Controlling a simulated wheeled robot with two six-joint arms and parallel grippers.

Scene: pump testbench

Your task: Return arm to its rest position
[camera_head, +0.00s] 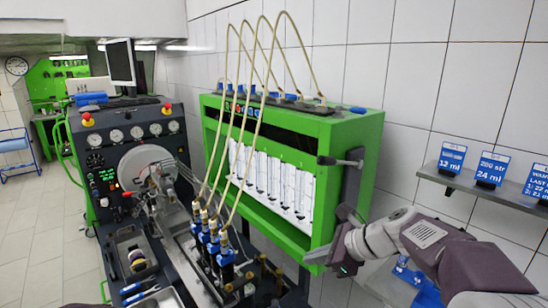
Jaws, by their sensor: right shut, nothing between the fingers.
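My right arm (440,250) comes in from the lower right, bent, in white and dark mauve links. Its gripper (322,256) is at the lower right corner of the green measuring cabinet (345,150). The gripper is shut with nothing held. I cannot tell whether it touches the cabinet. My left gripper is not in view.
Several injectors (213,240) with looping hoses stand left of the gripper. The dark testbench (125,115) with gauges is at the left. A wall shelf (485,190) with blue signs is above my right arm. Open tiled floor (40,225) lies at far left.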

